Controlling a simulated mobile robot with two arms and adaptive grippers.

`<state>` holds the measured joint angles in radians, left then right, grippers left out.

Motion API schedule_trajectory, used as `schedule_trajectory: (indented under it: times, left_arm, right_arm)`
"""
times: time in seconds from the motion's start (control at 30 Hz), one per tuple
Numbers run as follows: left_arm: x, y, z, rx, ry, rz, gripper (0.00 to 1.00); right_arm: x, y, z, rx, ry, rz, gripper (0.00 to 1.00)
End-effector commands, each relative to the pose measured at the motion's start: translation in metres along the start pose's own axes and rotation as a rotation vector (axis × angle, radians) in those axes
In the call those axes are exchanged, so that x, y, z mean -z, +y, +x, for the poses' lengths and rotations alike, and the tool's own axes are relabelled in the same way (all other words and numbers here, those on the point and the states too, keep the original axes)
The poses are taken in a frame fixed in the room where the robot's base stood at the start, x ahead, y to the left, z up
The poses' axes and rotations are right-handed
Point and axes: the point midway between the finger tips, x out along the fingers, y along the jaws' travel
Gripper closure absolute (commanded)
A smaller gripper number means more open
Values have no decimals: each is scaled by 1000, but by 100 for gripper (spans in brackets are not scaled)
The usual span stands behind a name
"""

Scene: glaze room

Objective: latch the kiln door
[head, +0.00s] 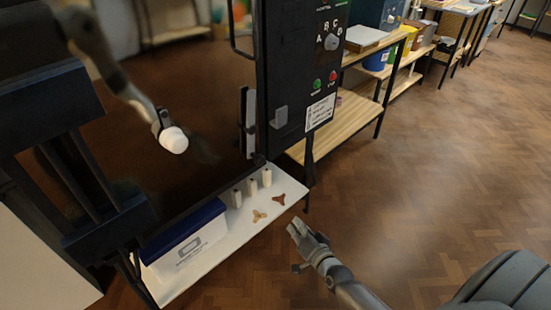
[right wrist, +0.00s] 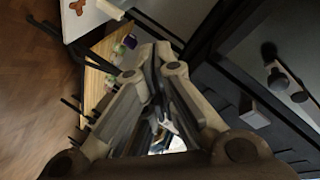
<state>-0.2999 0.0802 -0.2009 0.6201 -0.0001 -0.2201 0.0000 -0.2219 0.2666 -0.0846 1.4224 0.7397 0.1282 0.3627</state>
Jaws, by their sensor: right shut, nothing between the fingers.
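The kiln's large dark glossy door (head: 110,145) fills the left of the head view. Its right edge lies close to the black kiln body (head: 290,75); I cannot tell whether it sits flush. A metal plate (head: 248,125) and a small grey bracket (head: 279,117) sit at the right edge. My right gripper (head: 296,232) is shut and empty, low and right of the door, apart from knob and bracket. Its shut fingers also show in the right wrist view (right wrist: 160,60).
A white shelf (head: 215,255) below the door holds a blue-lidded box (head: 187,240), several white posts (head: 252,187) and small three-armed pieces (head: 279,200).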

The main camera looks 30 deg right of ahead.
Motion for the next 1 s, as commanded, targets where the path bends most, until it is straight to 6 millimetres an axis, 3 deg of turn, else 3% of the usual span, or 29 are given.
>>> schedule_trajectory:
  times: [0.03,0.1,0.2,0.33,0.5,1.0]
  left_arm:
    - [0,0,3,0,0,0,68]
    - [0,0,4,0,0,0,68]
    - [0,0,6,0,0,0,68]
    - [0,0,7,0,0,-1,68]
    - [0,0,8,0,0,-1,68]
    - [0,0,6,0,0,-2,68]
  right_arm:
    - [28,-24,5,56,59,61,100]
    - [62,-52,6,123,126,145,100]
    - [100,-85,3,208,196,247,100]
    - [132,-114,-4,286,250,340,100]
    - [150,-128,-8,328,277,389,100]
    - [154,-132,0,330,279,390,100]
